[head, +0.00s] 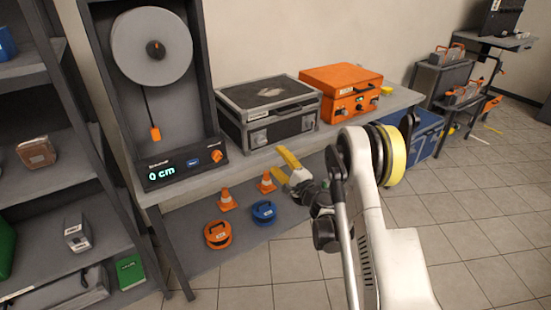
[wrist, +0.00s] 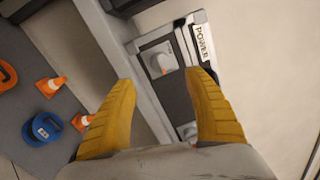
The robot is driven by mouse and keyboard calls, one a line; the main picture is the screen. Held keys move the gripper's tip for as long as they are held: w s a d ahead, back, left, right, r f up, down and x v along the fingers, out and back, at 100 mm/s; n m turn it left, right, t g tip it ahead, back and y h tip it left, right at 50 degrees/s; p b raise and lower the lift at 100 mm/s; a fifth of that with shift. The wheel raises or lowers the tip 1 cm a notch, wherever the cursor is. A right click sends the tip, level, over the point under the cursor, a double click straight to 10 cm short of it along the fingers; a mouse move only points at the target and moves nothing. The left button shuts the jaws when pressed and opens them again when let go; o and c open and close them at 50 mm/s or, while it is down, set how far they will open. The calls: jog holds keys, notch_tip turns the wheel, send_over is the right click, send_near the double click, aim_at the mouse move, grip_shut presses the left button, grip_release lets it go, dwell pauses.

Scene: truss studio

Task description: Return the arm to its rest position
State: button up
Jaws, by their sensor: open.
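My arm (head: 372,215) reaches up from the lower right in the head view, its white links bent. My gripper (head: 287,161) is at the front of the workbench, before the black-and-grey case. In the wrist view its two yellow fingers (wrist: 162,80) stand wide apart with nothing held between them. Whether the fingers touch anything is unclear.
The workbench (head: 240,158) holds a dial unit reading 0 cm (head: 178,168), the black-and-grey case (head: 268,110) and an orange case (head: 345,92). Cones (head: 226,199) and round orange and blue items (head: 264,212) lie on the lower shelf.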

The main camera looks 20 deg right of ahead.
jog(key=s+a+r+n+g+y, duration=0.1)
jog(key=a+r+n, duration=0.2)
jog(key=r, duration=0.2)
jog(key=s+a+r+n+g, duration=0.2)
jog(key=a+r, duration=0.1)
jog(key=r, duration=0.2)
jog(key=s+a+r+n+g, duration=0.4)
jog(key=s+r, duration=0.3)
jog(key=s, duration=0.4)
jog(key=s+d+f+n+g+h, duration=0.1)
jog(key=s+d+n+h, duration=0.1)
jog(key=s, duration=0.7)
jog(key=s+d+f+n+g+h, duration=0.1)
jog(key=s+d+n+h, duration=0.1)
jog(key=s, duration=0.8)
jog(key=s+d+f+n+g+h, duration=0.1)
jog(key=s+d+n+h, duration=0.1)
jog(key=s, duration=0.7)
jog(key=shift+s+d+f+n+g+h, duration=0.35)
jog(key=shift+s+d+n+g+h, duration=0.05)
jog(key=shift+n, duration=0.5)
jog(key=shift+w+r, duration=0.1)
